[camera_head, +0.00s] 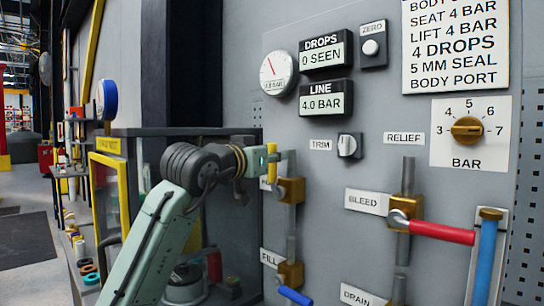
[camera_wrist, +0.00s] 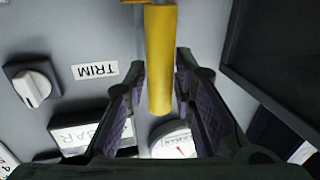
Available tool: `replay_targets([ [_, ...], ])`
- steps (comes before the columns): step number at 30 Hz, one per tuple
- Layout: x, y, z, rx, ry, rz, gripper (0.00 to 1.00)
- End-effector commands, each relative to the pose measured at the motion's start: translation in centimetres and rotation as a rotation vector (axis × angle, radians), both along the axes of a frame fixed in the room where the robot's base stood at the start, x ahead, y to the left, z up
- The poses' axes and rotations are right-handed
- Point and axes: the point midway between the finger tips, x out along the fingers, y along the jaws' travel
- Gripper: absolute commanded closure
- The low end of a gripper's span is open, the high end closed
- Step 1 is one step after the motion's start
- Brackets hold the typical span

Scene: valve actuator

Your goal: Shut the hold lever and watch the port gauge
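A yellow lever (camera_head: 271,164) stands upright by a brass valve (camera_head: 291,190) on a vertical pipe; its label is not visible, so I cannot confirm it is the hold lever. In the wrist view the yellow lever (camera_wrist: 159,65) runs between the two dark fingers of my gripper (camera_wrist: 160,75). Gaps show on both sides, so the gripper is open around it. A white round gauge (camera_head: 279,74) with a red needle is above; its small reading is blurred. Its dial (camera_wrist: 172,140) is partly hidden by my gripper in the wrist view.
The panel carries a DROPS display (camera_head: 326,54) reading 0 SEEN and a LINE display (camera_head: 326,99) reading 4.0 BAR. A TRIM knob (camera_head: 349,146) is right of my gripper. Below are a blue FILL lever (camera_head: 295,296) and, right, a red BLEED lever (camera_head: 442,232).

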Motion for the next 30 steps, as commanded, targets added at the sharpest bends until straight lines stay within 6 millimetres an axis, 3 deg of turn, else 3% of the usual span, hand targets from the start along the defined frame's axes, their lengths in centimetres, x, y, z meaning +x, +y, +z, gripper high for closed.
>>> replay_targets([
  [9,-0.02,0.0,0.01,0.0,0.0,0.0,1.0],
  [30,-0.2,-0.31,-0.06,0.007,-0.006,-0.001,1.0],
])
